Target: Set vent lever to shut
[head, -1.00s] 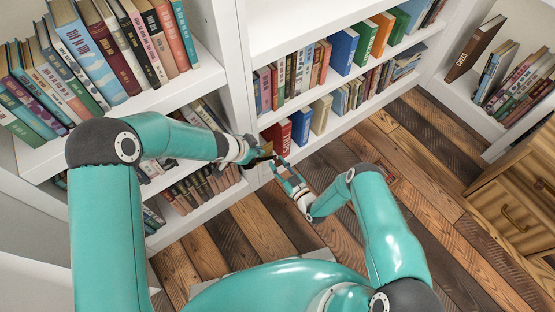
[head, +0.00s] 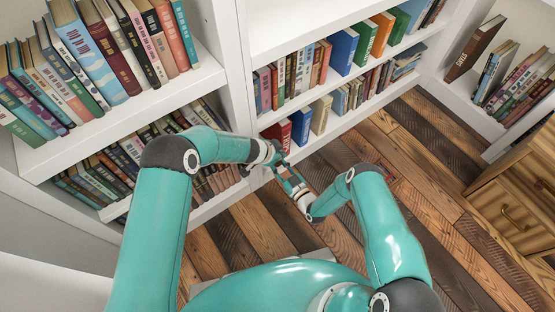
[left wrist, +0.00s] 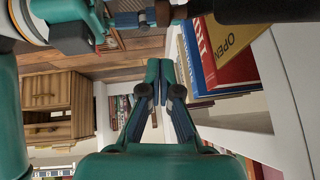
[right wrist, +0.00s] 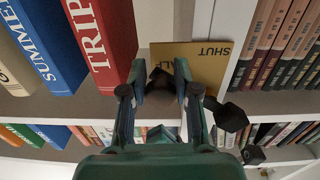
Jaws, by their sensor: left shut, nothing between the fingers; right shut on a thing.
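The vent's tan plate (right wrist: 213,62) shows the word SHUT and part of another word in the right wrist view. In the left wrist view the plate (left wrist: 229,38) reads OPEN. A dark lever (right wrist: 232,117) crosses in front of the plate, its end between my right fingers. My right gripper (right wrist: 161,82) is shut on it; in the head view it is low by the shelf (head: 282,176). My left gripper (left wrist: 153,76) is shut and empty; in the head view it is close beside the right one (head: 283,157). The arms hide the lever and plate in the head view.
Upright books stand close to the plate, including a red one (right wrist: 100,40) and a blue one (right wrist: 45,45). White bookshelves (head: 238,60) run behind both arms. A wooden drawer cabinet (head: 515,200) stands at the right. The plank floor (head: 440,170) between is clear.

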